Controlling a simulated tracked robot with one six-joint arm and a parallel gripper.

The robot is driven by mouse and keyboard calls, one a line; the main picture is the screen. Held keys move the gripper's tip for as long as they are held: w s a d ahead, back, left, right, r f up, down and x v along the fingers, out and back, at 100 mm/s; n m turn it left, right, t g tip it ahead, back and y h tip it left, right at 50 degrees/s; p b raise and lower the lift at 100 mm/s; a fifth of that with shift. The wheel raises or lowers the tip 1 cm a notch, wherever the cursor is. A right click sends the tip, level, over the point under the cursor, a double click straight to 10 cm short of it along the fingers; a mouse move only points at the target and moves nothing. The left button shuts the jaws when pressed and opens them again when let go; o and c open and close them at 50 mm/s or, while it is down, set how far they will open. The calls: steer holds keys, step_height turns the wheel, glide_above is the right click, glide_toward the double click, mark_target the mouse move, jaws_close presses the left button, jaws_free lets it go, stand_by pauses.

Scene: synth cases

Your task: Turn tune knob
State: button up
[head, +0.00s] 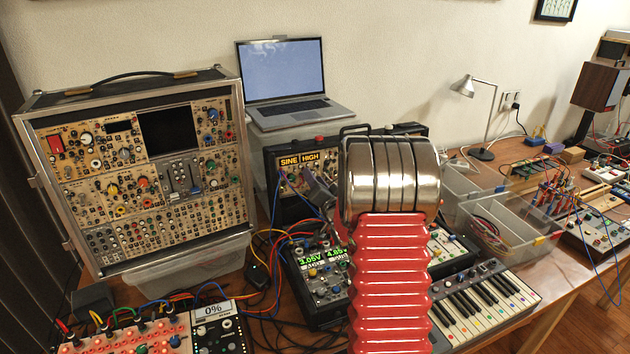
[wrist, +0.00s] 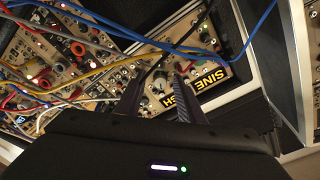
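In the wrist view my gripper (wrist: 161,83) has its two dark fingers spread apart. A grey round knob (wrist: 158,88) shows between the fingertips on a beige panel; I cannot read its label, nor tell whether the fingers touch it. In the head view the same display (head: 299,159) sits on a module in a black case behind my gripper (head: 304,178). My arm hides much of that case.
Patch cables (wrist: 70,50) cross the panel near the fingers. Left stands a large synth case (head: 145,262); a laptop (head: 284,75) sits behind. In front are a small module with green readouts (head: 322,285) and a keyboard (head: 485,305). Clear bins (head: 515,240) stand at right.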

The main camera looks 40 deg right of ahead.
jaws_close()
stand_by(0.5)
steer(key=shift+d+f+n+y, duration=0.1)
steer(key=shift+n+y, duration=0.2)
steer(key=shift+n, duration=1.3)
steer(key=shift+d+n+y, duration=0.1)
steer(key=shift+n+y, duration=0.2)
steer(key=shift+n, duration=1.3)
jaws_free()
steer(key=shift+a, duration=0.1)
steer(key=shift+s, duration=0.2)
